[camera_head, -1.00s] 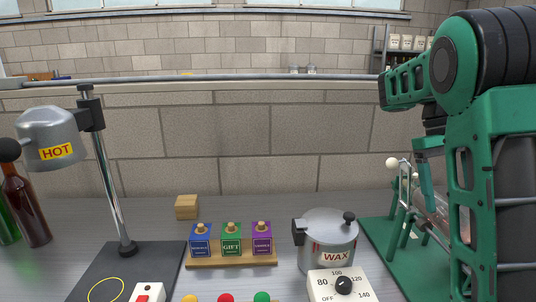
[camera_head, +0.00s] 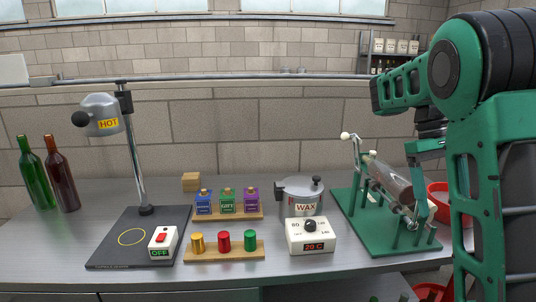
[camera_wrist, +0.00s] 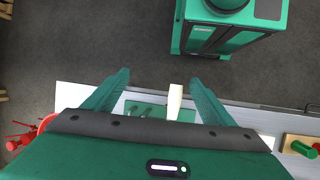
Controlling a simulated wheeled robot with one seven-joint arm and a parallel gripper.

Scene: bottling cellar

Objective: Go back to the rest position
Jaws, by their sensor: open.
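My arm reaches in from the right edge of the head view. My gripper (camera_head: 426,165) hangs over the right part of the green stand (camera_head: 372,238), which holds a tilted clear bottle or tube (camera_head: 390,180); the arm partly hides this area. In the wrist view my gripper (camera_wrist: 160,85) is open, its two green fingers apart. A pale handle-like piece (camera_wrist: 174,102) shows between them in the picture; I cannot tell how far below it is. Nothing is visibly gripped.
The bench carries a HOT lamp (camera_head: 103,116), two bottles (camera_head: 60,175), a WAX pot (camera_head: 302,195), a dial box (camera_head: 311,235), labelled blocks (camera_head: 227,200) and coloured stamps (camera_head: 223,242). A red bowl (camera_head: 438,205) stands behind my gripper. Open floor (camera_wrist: 90,40) shows in the wrist view.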

